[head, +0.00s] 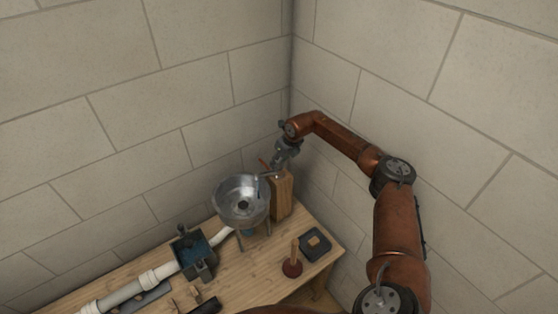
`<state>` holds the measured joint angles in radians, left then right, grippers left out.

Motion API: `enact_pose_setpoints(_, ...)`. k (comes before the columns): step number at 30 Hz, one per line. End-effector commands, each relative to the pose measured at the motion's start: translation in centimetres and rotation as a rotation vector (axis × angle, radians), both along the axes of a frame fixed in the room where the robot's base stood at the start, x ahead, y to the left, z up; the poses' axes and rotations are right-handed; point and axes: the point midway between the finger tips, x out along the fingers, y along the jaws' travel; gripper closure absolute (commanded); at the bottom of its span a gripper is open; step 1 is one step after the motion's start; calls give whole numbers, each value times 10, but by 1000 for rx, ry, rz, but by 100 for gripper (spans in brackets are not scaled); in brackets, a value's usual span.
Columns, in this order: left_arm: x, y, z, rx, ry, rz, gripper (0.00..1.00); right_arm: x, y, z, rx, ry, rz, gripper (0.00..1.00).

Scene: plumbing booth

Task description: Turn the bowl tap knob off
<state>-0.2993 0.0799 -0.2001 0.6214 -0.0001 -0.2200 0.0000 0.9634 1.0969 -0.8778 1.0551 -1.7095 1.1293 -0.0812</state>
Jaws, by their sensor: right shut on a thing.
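The metal bowl (230,205) stands on legs at the back of the wooden bench. A wooden post (284,197) stands just right of it, with a thin grey tap spout (268,174) reaching over the bowl. A narrow blue streak (259,188) shows below the spout, like running water. My right gripper (281,168) points down at the top of the post and is shut on the tap knob there. The knob is mostly hidden by the fingers, so its angle cannot be told. My left gripper is out of view.
A dark box with blue inside (191,249) joins a white pipe (130,291) on the bench. A plunger (293,262) and a dark square tray (315,245) are at the front right. Block walls meet in a corner close behind the post.

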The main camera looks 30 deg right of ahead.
Motion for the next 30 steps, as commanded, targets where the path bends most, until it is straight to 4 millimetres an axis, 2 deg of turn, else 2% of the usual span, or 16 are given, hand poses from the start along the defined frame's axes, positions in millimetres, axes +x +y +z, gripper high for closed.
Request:
enact_pose_setpoints(11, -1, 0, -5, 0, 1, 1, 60, 1, 0, 0, -2, -3, -355, 90)
enact_pose_setpoints(30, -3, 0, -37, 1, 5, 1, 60, 1, 0, -1, 0, -2, -918, 90)
